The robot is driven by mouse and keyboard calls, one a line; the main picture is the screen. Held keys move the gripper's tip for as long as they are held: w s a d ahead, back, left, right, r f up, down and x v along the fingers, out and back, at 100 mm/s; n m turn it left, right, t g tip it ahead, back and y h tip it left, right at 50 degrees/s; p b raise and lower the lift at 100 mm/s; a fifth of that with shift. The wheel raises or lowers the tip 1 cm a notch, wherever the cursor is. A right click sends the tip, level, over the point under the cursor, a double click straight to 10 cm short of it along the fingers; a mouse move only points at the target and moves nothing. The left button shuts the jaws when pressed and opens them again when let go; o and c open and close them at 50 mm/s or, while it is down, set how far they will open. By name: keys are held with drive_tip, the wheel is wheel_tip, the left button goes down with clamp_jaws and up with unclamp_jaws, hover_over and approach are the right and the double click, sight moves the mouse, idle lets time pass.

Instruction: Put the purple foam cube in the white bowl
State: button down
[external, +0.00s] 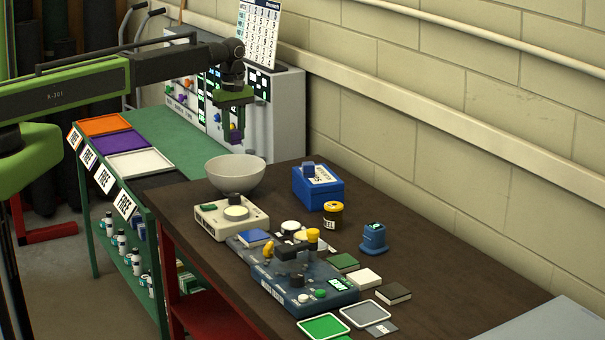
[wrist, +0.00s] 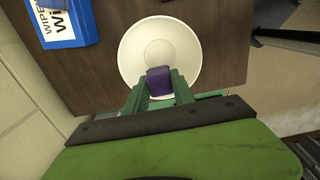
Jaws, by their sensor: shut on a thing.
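The purple foam cube (wrist: 159,80) is between the green fingers of my gripper (wrist: 160,88) in the wrist view. In the external view my gripper (external: 235,132) points down, shut on the cube (external: 236,136). The white bowl (external: 236,175) stands upright at the far left end of the brown table, below my gripper. In the wrist view the bowl (wrist: 135,45) looks empty, and the cube overlaps its lower part. The cube is held above rim height; I cannot tell whether it is straight over the bowl.
A blue wipes box (external: 318,188) stands right of the bowl. A cream scale-like device (external: 231,219) is close in front of it. A yellow-lidded jar (external: 333,215) and a dark blue device (external: 300,283) stand nearer. A green shelf (external: 160,135) with coloured trays is at left.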

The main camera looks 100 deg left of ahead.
wheel_tip(320, 180, down, 9)
drive_tip(key=b, duration=0.7)
drive_tip(key=shift+r+b, duration=0.15)
drive_tip(key=shift+b, duration=0.15)
drive_tip(key=shift+r, duration=0.1)
drive_tip(key=c, duration=1)
unclamp_jaws()
wheel_tip(320, 180, up, 7)
drive_tip(key=p, duration=0.7)
drive_tip(key=shift+r, duration=0.2)
drive_tip(key=shift+f, duration=0.2)
